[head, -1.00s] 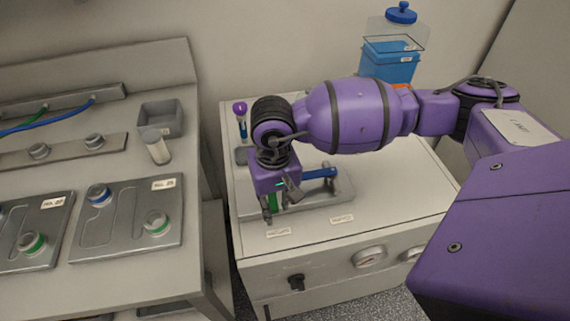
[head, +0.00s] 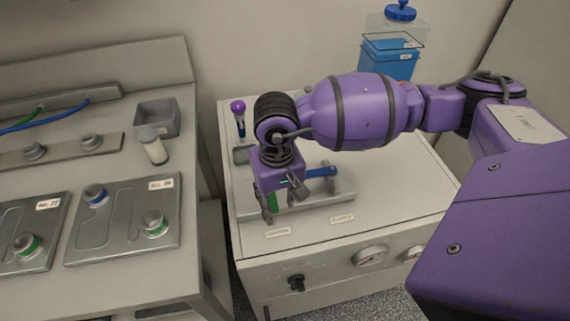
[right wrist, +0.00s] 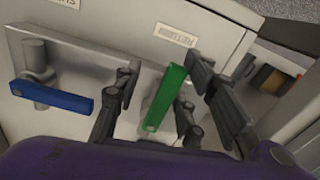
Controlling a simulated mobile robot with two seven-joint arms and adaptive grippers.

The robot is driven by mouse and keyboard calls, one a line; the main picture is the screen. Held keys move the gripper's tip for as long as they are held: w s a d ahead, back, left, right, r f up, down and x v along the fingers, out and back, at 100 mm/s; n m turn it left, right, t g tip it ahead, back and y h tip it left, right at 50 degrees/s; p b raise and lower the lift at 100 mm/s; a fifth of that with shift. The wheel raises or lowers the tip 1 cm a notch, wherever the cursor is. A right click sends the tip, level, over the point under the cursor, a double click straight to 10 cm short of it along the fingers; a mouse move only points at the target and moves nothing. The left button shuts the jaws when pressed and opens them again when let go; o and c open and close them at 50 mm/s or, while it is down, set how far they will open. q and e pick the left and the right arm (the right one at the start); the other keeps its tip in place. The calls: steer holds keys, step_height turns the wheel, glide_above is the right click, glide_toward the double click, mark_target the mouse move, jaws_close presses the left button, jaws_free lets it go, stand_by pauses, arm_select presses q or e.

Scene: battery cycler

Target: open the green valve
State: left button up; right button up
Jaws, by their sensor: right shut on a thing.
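The green valve handle (right wrist: 165,98) is a flat bar on a grey metal plate, near a label reading "RETURN". In the right wrist view it lies between the fingers of my right gripper (right wrist: 163,92). In the head view only a small green part (head: 273,202) shows beside the fingers. My right gripper (head: 283,199) is low over the bench-top unit, shut on the green handle. A blue valve handle (right wrist: 52,96) sits on the same plate, to the left in the wrist view; it also shows in the head view (head: 321,172). My left gripper is out of view.
A left bench holds plates with round fittings (head: 153,223) and a grey bin (head: 158,117).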

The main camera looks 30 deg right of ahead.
arm_select(q)
steer(key=shift+s+a+f, duration=0.1)
steer(key=shift+s+f, duration=0.05)
steer(key=shift+s, duration=0.4)
arm_select(e)
steer(key=shift+s+d+f, duration=0.15)
steer(key=shift+s, duration=0.05)
arm_select(q)
steer(key=shift+t, duration=0.3)
steer(key=w+r+p, duration=0.1)
steer(key=r, duration=0.1)
steer(key=w+r+p, duration=0.2)
steer(key=shift+w+r, duration=0.1)
steer(key=shift+r, duration=0.2)
arm_select(e)
step_height(320, 180, up, 8)
steer(key=shift+r, duration=0.2)
arm_select(q)
steer(key=shift+w, duration=0.15)
arm_select(e)
steer(key=shift+d, duration=0.1)
